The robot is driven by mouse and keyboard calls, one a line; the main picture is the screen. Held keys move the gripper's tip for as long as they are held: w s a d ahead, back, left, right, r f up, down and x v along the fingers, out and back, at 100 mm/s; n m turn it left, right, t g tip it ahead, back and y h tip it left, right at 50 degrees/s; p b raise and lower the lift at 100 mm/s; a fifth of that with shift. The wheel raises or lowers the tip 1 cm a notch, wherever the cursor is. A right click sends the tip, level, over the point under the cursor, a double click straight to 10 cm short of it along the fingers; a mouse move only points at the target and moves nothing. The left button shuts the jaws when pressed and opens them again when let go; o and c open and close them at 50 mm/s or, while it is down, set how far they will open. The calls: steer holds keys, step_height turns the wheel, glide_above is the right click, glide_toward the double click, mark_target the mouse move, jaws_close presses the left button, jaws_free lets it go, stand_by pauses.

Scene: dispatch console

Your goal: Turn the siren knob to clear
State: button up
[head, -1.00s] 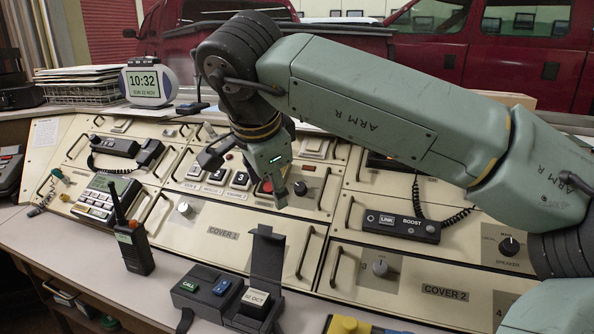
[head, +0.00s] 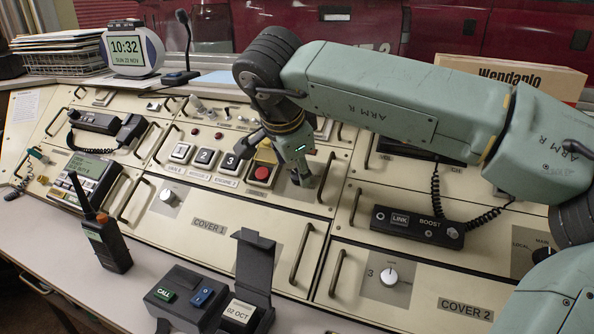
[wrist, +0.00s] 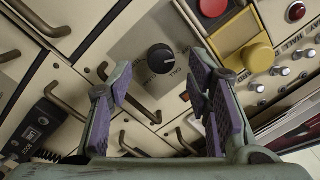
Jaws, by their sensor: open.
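The siren knob (wrist: 160,58) is a round black knob with a light pointer line on a grey plate; it shows clearly in the wrist view. Its printed labels are too small to read. My gripper (wrist: 163,80) is open and empty, one purple-padded finger on each side of the knob in the picture. The knob looks beyond the fingertips, and I see no contact. In the head view my gripper (head: 280,158) hangs over the middle panel, right of the red button (head: 262,173), and mostly hides the knob.
A yellow flip cover (head: 266,152) stands behind the red button, close to my right finger in the wrist view. Numbered buttons (head: 205,157) sit to the left. Metal handles (head: 302,252) stick up around the panels. A corded handset unit (head: 417,226) lies to the right.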

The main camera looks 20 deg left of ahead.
steer(key=shift+x, duration=1.45)
steer(key=shift+c, duration=0.2)
jaws_close()
